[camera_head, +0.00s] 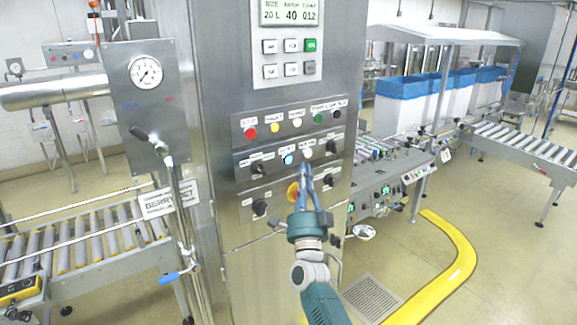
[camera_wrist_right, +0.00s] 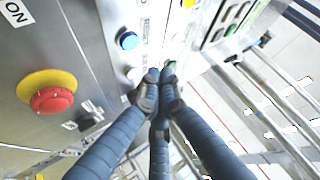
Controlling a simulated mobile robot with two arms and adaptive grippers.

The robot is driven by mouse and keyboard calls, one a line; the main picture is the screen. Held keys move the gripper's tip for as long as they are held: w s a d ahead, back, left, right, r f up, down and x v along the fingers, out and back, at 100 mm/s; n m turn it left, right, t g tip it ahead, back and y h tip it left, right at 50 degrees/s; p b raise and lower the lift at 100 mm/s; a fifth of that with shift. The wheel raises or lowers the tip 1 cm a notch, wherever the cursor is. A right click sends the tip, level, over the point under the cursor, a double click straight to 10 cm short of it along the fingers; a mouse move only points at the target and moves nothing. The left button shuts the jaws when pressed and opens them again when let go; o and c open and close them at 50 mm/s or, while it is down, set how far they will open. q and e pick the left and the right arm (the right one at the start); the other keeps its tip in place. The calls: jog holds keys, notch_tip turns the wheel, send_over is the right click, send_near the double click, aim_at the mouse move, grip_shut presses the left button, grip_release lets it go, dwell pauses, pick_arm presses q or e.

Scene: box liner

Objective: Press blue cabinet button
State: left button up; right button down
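The blue button (camera_head: 288,159) is on the second row of the steel cabinet front (camera_head: 285,195), between a black selector and a white button (camera_head: 307,153). My right gripper (camera_head: 305,170) is in front of the panel, just below this row, its blue fingers pointing up. In the right wrist view the blue button (camera_wrist_right: 128,40) lies beyond and left of the fingertips (camera_wrist_right: 158,80), near the white button (camera_wrist_right: 134,74). The fingertips are drawn together with nothing between them. They look apart from the blue button; contact with the panel cannot be told. My left gripper is not in view.
A row of coloured buttons (camera_head: 297,122) is above. A roller conveyor (camera_head: 90,240) is left; a control console (camera_head: 390,190) is right. Open floor lies at right.

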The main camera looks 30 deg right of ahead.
aim_at(288, 159)
jog(key=shift+w+a+b, duration=0.15)
jog(key=shift+w+b, duration=0.9)
jog(key=shift+w, duration=0.9)
jog(key=shift+w+b, duration=0.4)
jog(key=shift+w+b, duration=0.35)
jog(key=shift+b, duration=0.05)
dwell(0.4)
jog(key=shift+s+r, duration=0.1)
jog(key=shift+s+p, duration=0.5)
jog(key=shift+s, duration=0.2)
